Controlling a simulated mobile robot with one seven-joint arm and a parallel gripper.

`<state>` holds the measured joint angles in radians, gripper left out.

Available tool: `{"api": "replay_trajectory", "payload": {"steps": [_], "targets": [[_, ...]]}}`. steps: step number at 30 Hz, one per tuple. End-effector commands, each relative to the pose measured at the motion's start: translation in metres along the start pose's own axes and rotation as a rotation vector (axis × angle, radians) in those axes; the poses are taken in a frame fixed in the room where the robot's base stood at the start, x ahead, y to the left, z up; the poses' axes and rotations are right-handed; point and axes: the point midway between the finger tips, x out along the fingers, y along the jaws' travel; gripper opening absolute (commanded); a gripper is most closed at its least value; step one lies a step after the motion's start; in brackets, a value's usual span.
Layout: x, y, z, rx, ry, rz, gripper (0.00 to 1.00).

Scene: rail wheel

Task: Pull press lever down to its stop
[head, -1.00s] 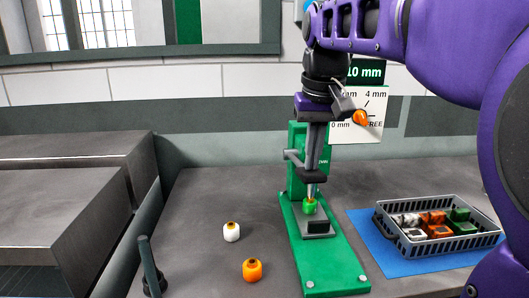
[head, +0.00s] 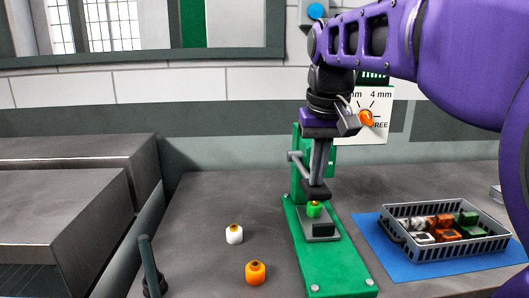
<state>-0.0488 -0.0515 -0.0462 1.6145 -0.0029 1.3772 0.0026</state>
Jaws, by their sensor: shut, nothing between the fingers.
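The green press (head: 340,262) stands on the bench. Its grey lever arm (head: 299,167) slopes down from the left of the column towards me and appears to end in a black handle (head: 316,191). My gripper (head: 319,178) comes straight down from above, shut and empty, its grey fingertips on or just over the handle; exact contact is hard to tell. A green wheel (head: 314,209) sits in the press, just below the handle. My gripper and the handle hide most of the column front and the ram.
A white wheel (head: 234,234) and an orange wheel (head: 255,273) stand on the bench left of the press. A grey basket (head: 468,250) of coloured parts is on a blue mat (head: 398,268) at right. A dial sign (head: 383,106) with an orange knob (head: 366,118) is behind.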

Motion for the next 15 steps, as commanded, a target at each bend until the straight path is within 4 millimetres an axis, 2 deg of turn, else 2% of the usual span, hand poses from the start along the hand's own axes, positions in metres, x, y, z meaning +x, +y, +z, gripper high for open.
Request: {"api": "replay_trajectory", "payload": {"steps": [1, 15], "targets": [[0.0057, 0.0, 0.002, 0.0, -0.007, 0.0, 0.0], [0.0097, 0.0, 0.0032, 0.0, -0.008, 0.0, 0.0]]}}
